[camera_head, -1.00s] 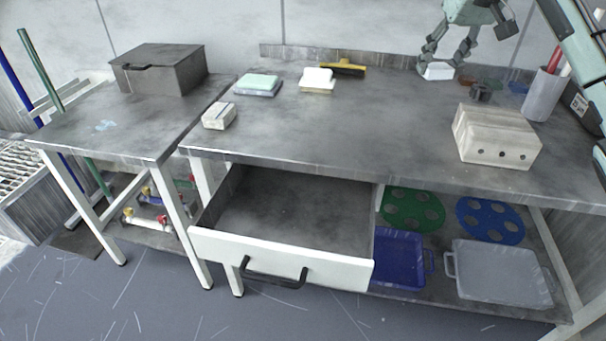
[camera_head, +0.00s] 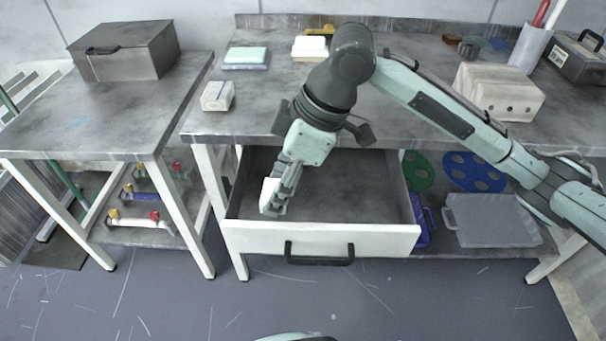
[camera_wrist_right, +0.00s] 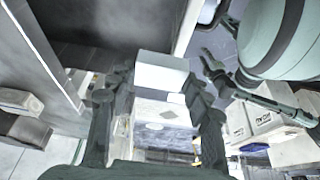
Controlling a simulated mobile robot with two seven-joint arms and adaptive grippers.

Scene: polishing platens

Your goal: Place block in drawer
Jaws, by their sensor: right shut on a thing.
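The white block (camera_wrist_right: 160,72) is between the fingers of my right gripper (camera_wrist_right: 155,100), which is shut on it. In the head view the block (camera_head: 268,194) is at the tips of the right gripper (camera_head: 276,198), which points down over the left part of the open drawer (camera_head: 320,240). The drawer is pulled out under the workbench and its visible floor is bare. I cannot tell whether the block touches the drawer floor. My left gripper is not in the head view; dark links at the right of the wrist view may be it, with its jaws unclear.
The workbench (camera_head: 400,125) carries a striped block (camera_head: 217,96), a large block with holes (camera_head: 498,92), a green-topped block (camera_head: 245,57) and a cup (camera_head: 531,48). A metal box (camera_head: 125,50) stands on the left table. Trays and discs lie on the shelf below.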

